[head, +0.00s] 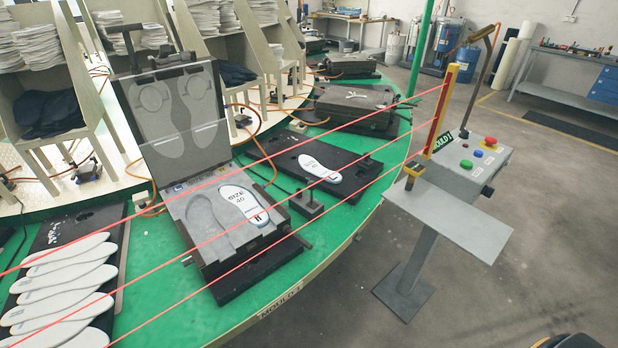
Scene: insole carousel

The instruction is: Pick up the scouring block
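I cannot make out a scouring block in the head view. Neither of my grippers is in view. An open mould (196,212) stands on the green carousel table (225,316), its lid raised. A white insole marked "SIZE 40" (242,206) lies in the right cavity of its lower half. The left cavity looks empty.
Several white insoles (62,270) lie on a black board at left. Another insole (320,168) lies on a black plate (350,182) behind the mould. Red beams cross in front of the table from a yellow post (440,108). A control box (470,165) stands right on a pedestal.

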